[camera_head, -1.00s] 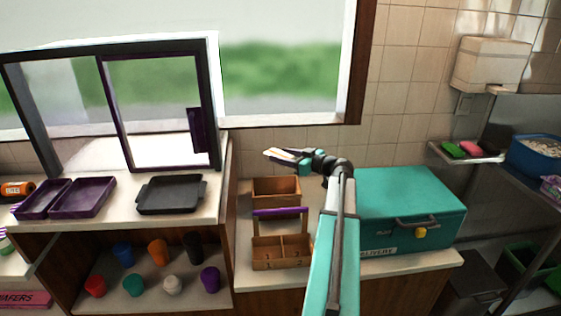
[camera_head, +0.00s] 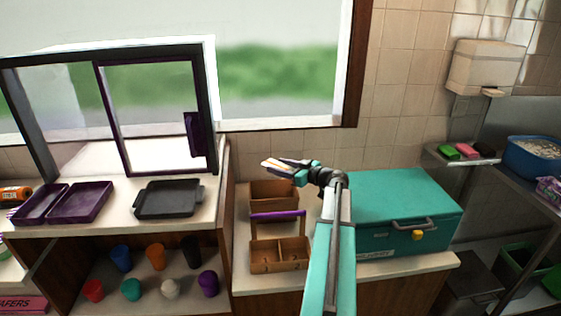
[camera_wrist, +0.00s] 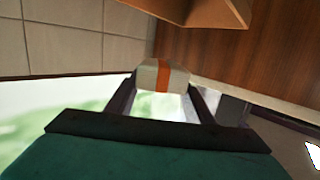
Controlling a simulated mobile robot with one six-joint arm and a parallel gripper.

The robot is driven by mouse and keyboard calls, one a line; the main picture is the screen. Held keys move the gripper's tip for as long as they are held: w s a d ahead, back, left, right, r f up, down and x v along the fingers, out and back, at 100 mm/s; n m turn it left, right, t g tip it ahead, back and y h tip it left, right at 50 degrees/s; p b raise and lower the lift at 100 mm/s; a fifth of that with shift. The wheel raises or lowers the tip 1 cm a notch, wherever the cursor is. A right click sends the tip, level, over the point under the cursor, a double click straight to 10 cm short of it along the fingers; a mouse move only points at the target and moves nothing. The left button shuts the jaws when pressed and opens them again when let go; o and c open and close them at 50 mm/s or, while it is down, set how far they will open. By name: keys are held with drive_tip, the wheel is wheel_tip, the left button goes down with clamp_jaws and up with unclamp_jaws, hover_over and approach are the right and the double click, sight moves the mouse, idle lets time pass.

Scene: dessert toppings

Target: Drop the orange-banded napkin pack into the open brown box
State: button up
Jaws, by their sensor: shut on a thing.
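The napkin pack (camera_head: 272,163) is white with an orange band and also shows in the wrist view (camera_wrist: 163,77). My gripper (camera_head: 287,167) is shut on it, with one finger on each side of the pack in the wrist view (camera_wrist: 163,92). The open brown box (camera_head: 273,200) stands on the counter below and just in front of the wall. The pack appears above the box's far edge in the head view. In the wrist view a brown wooden edge (camera_wrist: 205,12) shows at the top, apart from the pack.
A two-compartment wooden caddy (camera_head: 280,258) with a purple handle stands in front of the box. A teal case (camera_head: 400,205) is to the right, partly behind my arm. A black tray (camera_head: 168,200) and purple trays (camera_head: 80,203) lie on the left counter.

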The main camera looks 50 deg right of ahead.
drive_tip(key=shift+f+p, duration=0.4)
drive_tip(key=shift+f, duration=1)
drive_tip(key=o, duration=1.1)
drive_tip(key=shift+r, duration=0.1)
drive_tip(key=shift+r+b, duration=0.95)
drive_tip(key=shift+r, duration=0.5)
drive_tip(key=shift+s+a+r, duration=0.15)
drive_tip(key=shift+s+a, duration=0.05)
drive_tip(key=shift+s, duration=0.05)
drive_tip(key=s+a+r+b, duration=0.1)
drive_tip(key=s+a+b, duration=0.5)
drive_tip(key=s+a, duration=0.2)
drive_tip(key=shift+s+a, duration=0.3)
drive_tip(key=shift+s, duration=0.65)
